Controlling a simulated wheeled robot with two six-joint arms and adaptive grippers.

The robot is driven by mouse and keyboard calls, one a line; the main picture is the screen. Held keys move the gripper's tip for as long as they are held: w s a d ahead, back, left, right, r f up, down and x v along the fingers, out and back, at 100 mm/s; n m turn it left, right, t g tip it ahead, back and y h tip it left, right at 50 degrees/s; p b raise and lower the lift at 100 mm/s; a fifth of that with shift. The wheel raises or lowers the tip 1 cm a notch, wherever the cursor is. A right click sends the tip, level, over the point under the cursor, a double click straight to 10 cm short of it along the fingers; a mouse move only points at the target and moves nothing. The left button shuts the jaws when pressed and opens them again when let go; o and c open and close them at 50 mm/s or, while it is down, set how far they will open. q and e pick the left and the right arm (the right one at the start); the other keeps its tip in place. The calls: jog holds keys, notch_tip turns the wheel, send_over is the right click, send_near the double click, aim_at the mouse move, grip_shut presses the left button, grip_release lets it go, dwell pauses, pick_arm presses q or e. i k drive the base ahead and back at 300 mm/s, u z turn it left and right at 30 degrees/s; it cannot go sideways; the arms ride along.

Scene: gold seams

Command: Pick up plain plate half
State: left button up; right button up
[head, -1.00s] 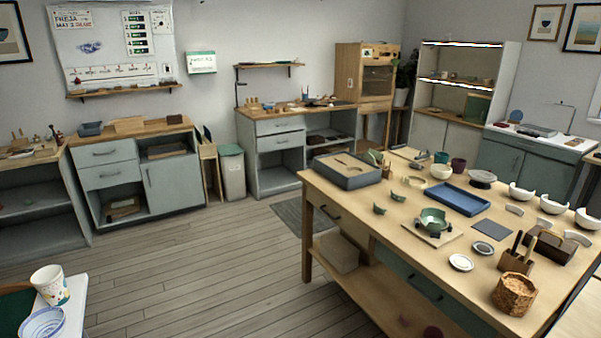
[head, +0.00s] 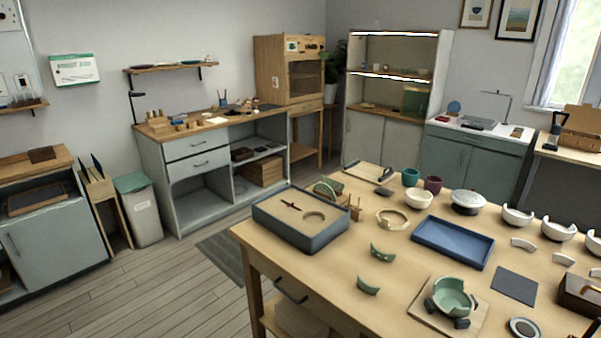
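No piece in view is clearly the plain plate half. On the wooden worktable (head: 330,268), several white broken bowl pieces stand at the right, among them one white piece (head: 517,215) and another (head: 558,229). Flat pale curved pieces lie in front of them, one here (head: 523,245) and one farther right (head: 563,259); I cannot tell whether either is a plate half. Neither of my grippers is in view.
A blue tray (head: 453,243) lies mid-table, beside a grey mat (head: 514,285). A grey box (head: 301,237) stands at the table's left corner. A broken green bowl (head: 453,298) sits on a board. Floor (head: 170,290) is clear left of the table.

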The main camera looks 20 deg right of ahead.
aim_at(336, 185)
jog(key=u, duration=0.05)
jog(key=i, duration=0.45)
jog(key=u, duration=0.5)
jog(key=i, duration=4)
jog(key=z, duration=2.85)
jog(key=i, duration=4.3)
jog(key=z, duration=0.35)
